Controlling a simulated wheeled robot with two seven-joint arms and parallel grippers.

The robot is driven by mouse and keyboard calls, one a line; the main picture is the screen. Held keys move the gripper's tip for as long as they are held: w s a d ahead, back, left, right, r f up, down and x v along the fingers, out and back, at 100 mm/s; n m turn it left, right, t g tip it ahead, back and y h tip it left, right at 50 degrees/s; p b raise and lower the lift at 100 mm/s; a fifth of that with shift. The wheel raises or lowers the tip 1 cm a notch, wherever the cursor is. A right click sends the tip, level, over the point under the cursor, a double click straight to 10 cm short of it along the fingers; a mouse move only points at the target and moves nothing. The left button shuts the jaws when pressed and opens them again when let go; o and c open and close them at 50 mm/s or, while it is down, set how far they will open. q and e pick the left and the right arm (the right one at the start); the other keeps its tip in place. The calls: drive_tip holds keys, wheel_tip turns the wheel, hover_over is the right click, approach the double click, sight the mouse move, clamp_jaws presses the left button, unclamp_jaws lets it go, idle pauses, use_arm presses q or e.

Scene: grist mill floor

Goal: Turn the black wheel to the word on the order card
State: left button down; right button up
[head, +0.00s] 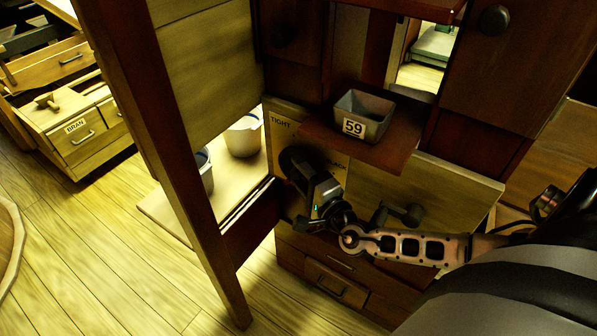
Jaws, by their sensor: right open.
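A pale panel (278,118) on the dark wooden mill frame bears the word TIGHT at its upper left. To the right, part of another word shows as LACK, its start hidden. The black wheel (292,158) sits in front of this panel, between the words, and is partly covered by my right gripper. My right gripper (306,174) is open at the wheel, reaching in from the lower right. I cannot tell whether its fingers touch the wheel. The wheel's pointing direction is not clear. I see no order card that I can read. My left gripper is out of view.
A grey metal bin (364,115) labelled 59 stands on a dark shelf (400,150) just above my gripper. A black handle (404,213) is to the right. A dark post (180,170) stands at left, with white buckets (244,136) behind it. A drawer (78,137) reads BRAN.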

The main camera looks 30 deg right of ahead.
drive_tip(key=shift+w, duration=0.5)
